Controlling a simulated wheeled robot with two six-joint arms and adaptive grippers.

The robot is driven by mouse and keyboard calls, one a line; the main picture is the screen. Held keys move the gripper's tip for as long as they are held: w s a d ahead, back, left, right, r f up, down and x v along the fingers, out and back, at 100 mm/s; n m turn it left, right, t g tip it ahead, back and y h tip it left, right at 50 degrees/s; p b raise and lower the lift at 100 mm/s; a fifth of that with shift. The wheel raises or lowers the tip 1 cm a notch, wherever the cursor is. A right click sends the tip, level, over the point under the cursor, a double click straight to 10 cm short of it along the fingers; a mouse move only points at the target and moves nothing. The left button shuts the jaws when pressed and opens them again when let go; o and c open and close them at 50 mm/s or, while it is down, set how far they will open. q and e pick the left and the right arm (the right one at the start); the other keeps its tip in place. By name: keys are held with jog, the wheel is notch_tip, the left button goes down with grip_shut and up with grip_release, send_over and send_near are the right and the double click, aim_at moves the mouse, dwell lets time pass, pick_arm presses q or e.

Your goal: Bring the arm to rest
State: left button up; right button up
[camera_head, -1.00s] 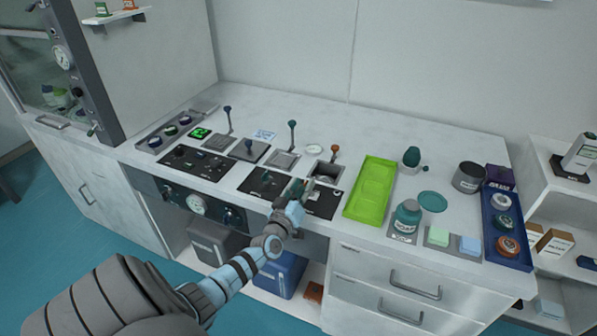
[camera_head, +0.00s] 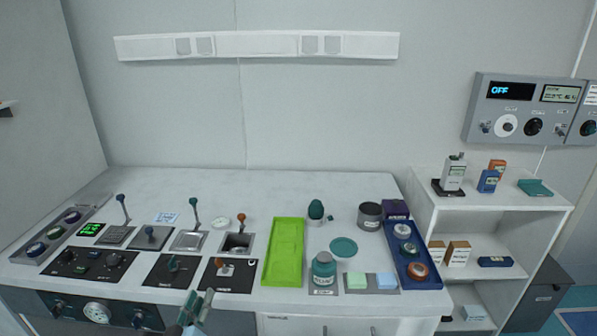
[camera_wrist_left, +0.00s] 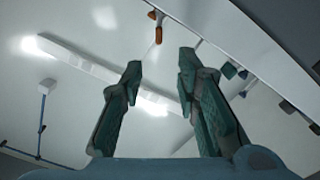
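My left gripper (camera_head: 200,302) shows at the bottom edge of the head view, in front of the table's front edge and below the black panel with the orange-knobbed lever. In the left wrist view its two green fingers (camera_wrist_left: 160,85) stand apart with nothing between them, so it is open and empty. That camera looks up toward the wall and ceiling, with an orange-knobbed lever (camera_wrist_left: 155,28) past the fingertips. Most of the left arm is out of the head view. My right gripper is not in view.
The white table (camera_head: 330,210) carries control panels with levers at left, a green tray (camera_head: 284,252) in the middle, and a teal jar (camera_head: 323,270) and blue tray (camera_head: 405,255) at right. A white shelf unit (camera_head: 520,215) stands at right, below a wall unit reading OFF (camera_head: 525,110).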

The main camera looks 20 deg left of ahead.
pick_arm(q)
jog(key=f+m, duration=0.1)
jog(key=f, duration=0.1)
jog(key=d+f+m+h, duration=0.1)
jog(key=f, duration=0.1)
jog(key=d+f+m+g+h, duration=0.1)
jog(key=f, duration=0.1)
jog(key=shift+s+f, duration=0.15)
jog(key=shift+s, duration=0.25)
jog(key=s+d+f+m+g+h, duration=0.15)
jog(key=s+f+g, duration=0.25)
jog(key=s+f, duration=0.5)
jog(key=s+d+f+m+g+h, duration=0.1)
jog(key=s+f+m+g, duration=0.3)
jog(key=f, duration=0.9)
jog(key=s+d+f+m+g, duration=0.1)
jog(key=s+d+f+g, duration=0.2)
jog(key=s, duration=0.8)
jog(key=s+d+f+m+g, duration=0.1)
jog(key=s+d+f+g, duration=0.2)
jog(key=s+d+f, duration=0.4)
jog(key=s+f, duration=0.1)
jog(key=s, duration=0.4)
jog(key=shift+f+g, duration=0.15)
jog(key=shift+g, duration=0.25)
